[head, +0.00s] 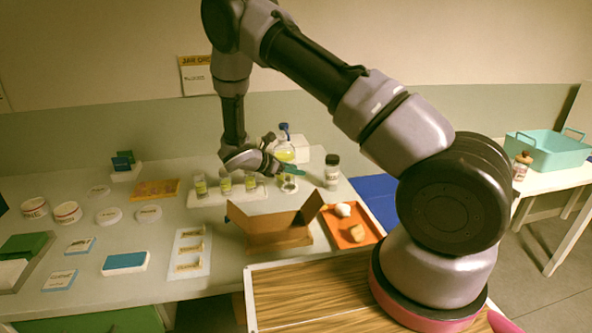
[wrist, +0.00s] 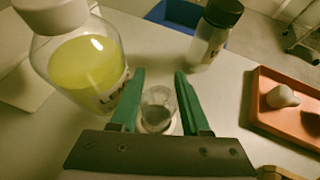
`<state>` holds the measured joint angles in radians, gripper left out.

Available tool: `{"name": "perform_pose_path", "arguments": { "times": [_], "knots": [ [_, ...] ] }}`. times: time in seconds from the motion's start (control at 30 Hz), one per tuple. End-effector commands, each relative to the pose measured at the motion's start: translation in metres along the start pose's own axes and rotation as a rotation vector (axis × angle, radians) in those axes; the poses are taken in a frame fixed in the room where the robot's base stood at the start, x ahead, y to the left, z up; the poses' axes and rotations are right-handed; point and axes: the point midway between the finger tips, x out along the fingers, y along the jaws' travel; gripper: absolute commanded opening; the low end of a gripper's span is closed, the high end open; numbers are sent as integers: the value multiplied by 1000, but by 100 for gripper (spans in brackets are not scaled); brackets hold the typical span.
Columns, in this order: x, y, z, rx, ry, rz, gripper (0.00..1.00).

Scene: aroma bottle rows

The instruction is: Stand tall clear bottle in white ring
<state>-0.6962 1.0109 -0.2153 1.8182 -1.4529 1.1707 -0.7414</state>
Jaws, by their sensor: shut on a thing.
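My gripper (wrist: 160,85) points down over the table at the right end of the row of small bottles; it also shows in the head view (head: 274,166). Its green fingers are shut on a clear bottle (wrist: 158,105), seen from above between them. In the head view a clear bottle (head: 289,184) shows just below the fingers. A pale rim, perhaps the white ring (wrist: 175,126), shows around the bottle's lower part. I cannot tell whether the bottle's base is inside it or above it.
A large flask of yellow liquid (wrist: 85,62) stands close left of the fingers. A dark-capped bottle (wrist: 213,36) stands behind right. Several small yellow-labelled bottles (head: 225,183) stand in a row. An open cardboard box (head: 275,232) and orange tray (head: 360,238) are in front.

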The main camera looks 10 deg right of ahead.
Motion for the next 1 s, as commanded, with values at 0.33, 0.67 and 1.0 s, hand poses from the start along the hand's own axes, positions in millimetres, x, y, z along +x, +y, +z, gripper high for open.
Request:
{"name": "perform_pose_path", "arguments": {
  "times": [0.33, 0.67, 1.0],
  "knots": [
    [1, 0, -2, -1, 0, 0, 59],
    [-6, 0, 0, 0, 0, 2, 59],
    [-74, 1, 0, 1, 1, 4, 59]
  ]
}}
